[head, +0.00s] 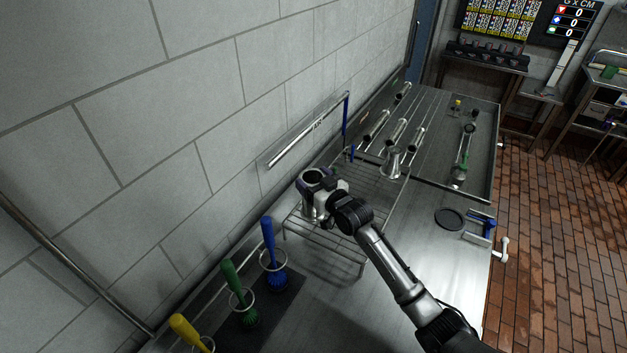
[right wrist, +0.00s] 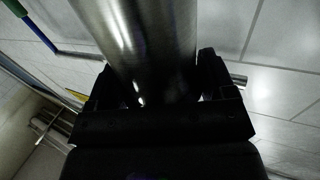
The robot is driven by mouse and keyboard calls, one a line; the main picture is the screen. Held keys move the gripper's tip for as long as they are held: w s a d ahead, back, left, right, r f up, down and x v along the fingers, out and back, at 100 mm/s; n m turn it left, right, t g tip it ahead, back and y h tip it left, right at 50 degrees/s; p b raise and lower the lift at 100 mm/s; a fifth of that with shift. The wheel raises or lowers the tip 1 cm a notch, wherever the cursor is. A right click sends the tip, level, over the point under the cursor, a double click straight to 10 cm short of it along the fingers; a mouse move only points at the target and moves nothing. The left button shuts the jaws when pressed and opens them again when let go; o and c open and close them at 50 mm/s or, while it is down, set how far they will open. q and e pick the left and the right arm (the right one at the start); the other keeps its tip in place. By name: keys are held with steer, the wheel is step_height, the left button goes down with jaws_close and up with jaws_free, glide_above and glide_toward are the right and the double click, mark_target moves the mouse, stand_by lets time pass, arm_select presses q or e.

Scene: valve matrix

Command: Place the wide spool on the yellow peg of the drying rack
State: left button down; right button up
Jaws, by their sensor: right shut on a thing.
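My right gripper (head: 322,190) is shut on a metal spool (head: 312,180), which stands about upright with its round open top showing. In the right wrist view, the spool's shiny cylinder (right wrist: 150,40) fills the space between the two dark fingers (right wrist: 158,95). The wire drying rack (head: 335,262) is below and around the spool; I cannot tell whether they touch. A second flared metal spool (head: 392,165) stands at the rack's far end. A small yellow piece (right wrist: 76,97) shows beside the left finger; I cannot tell whether it is the yellow peg. My left gripper is out of view.
Blue (head: 268,240), green (head: 232,280) and yellow (head: 185,332) brushes stand at the near left. Metal tubes (head: 396,132) lie on the far table. A black disc (head: 450,218) and a blue clamp-like fixture (head: 482,227) are at the right. A brick wall (head: 190,100) borders the left.

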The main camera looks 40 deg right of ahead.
steer(key=o, duration=1.5)
steer(key=shift+f, duration=0.1)
steer(key=s, duration=1.2)
steer(key=shift+a, duration=0.15)
